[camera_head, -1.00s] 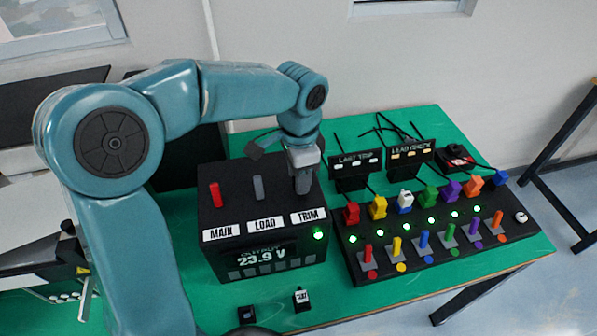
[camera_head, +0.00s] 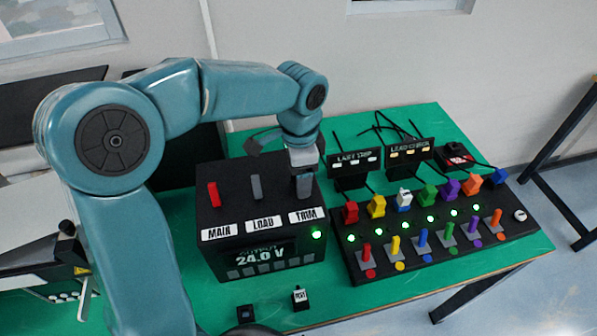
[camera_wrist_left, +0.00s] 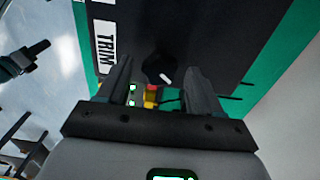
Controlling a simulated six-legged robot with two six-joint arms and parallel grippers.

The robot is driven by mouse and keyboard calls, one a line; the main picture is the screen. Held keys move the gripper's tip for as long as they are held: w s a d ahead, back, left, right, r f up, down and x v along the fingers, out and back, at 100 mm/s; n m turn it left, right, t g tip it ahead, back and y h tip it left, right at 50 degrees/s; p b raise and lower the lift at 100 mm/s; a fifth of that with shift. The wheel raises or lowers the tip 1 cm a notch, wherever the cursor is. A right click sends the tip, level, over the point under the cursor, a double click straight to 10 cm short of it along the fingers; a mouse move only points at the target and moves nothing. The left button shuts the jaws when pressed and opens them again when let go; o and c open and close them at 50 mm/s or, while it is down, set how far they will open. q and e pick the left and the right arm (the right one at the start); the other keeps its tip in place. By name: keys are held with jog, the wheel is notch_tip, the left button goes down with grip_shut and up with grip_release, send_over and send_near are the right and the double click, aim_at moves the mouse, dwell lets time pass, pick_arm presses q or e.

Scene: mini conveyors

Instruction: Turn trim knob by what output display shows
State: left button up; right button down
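The black power box (camera_head: 215,180) carries MAIN, LOAD and TRIM labels. Its output display (camera_head: 260,257) reads 24.0 V, and a green light is lit beside it. My left gripper (camera_head: 304,192) points down over the TRIM place, hiding the knob in the head view. In the left wrist view, the dark trim knob (camera_wrist_left: 158,72) with a white mark lies between and beyond the two fingertips (camera_wrist_left: 157,66). The fingers are apart, with gaps beside the knob. A dark pronged part with teal behind it (camera_wrist_left: 27,60) looks like my right gripper, too small to read.
A red lever (camera_head: 214,194) and a grey lever (camera_head: 256,186) stand close left of my gripper. A panel of coloured switches (camera_head: 520,232) is to the right. LAST TRIP (camera_head: 352,173) and LOAD CHECK (camera_head: 408,163) signs stand behind it. Two small blocks sit in front.

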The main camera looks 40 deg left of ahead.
pick_arm(q)
jog(key=shift+s+a+r, duration=0.1)
jog(key=shift+s+r, duration=0.05)
jog(key=shift+r, duration=0.35)
notch_tip(320, 180, up, 15)
jog(key=p, duration=0.1)
jog(key=shift+r, duration=0.2)
dwell(0.3)
